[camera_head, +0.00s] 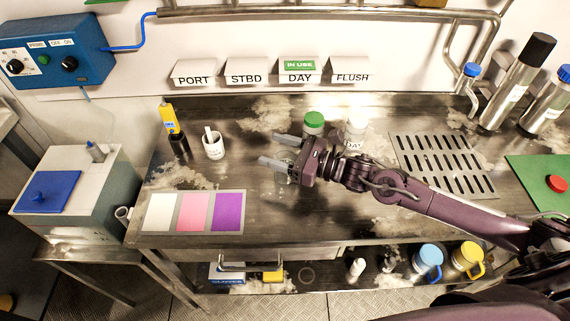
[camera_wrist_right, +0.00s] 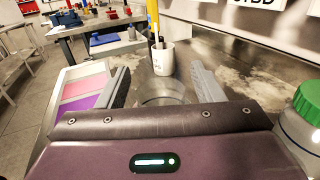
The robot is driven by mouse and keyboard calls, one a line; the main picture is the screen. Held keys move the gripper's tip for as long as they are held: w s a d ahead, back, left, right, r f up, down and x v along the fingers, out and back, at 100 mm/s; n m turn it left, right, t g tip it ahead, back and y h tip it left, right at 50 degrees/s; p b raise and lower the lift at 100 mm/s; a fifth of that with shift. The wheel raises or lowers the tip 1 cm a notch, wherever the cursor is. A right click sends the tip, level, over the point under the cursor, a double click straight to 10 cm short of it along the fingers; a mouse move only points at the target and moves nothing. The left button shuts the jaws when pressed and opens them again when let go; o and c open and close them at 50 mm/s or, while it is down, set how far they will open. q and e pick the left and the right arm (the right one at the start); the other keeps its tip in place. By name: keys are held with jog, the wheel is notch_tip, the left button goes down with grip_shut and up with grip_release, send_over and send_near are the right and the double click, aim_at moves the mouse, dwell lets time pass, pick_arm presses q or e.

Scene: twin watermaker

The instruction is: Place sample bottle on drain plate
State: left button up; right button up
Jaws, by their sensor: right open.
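A clear bottle with a green cap (camera_head: 314,122) stands on the bench just behind my right gripper (camera_head: 277,150). In the right wrist view the green-capped bottle (camera_wrist_right: 304,108) is at the right edge, outside the fingers. A second, pale bottle labelled DAY (camera_head: 355,129) stands to its right, partly hidden by my arm. The slotted drain plate (camera_head: 398,143) lies further right, partly behind my arm. My right gripper is open, pointing left. A clear round rim (camera_wrist_right: 162,97) shows between its fingers in the wrist view; I cannot tell what it belongs to. My left gripper is not in view.
A white cup (camera_head: 213,148) and a yellow meter (camera_head: 169,118) stand to the left. A colour card (camera_head: 194,212) lies at the front left. A green mat (camera_head: 530,172) and steel cylinders (camera_head: 515,85) are at the right. PORT, STBD, DAY and FLUSH signs line the wall.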

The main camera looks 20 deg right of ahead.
grip_shut()
jog(key=shift+r, duration=0.15)
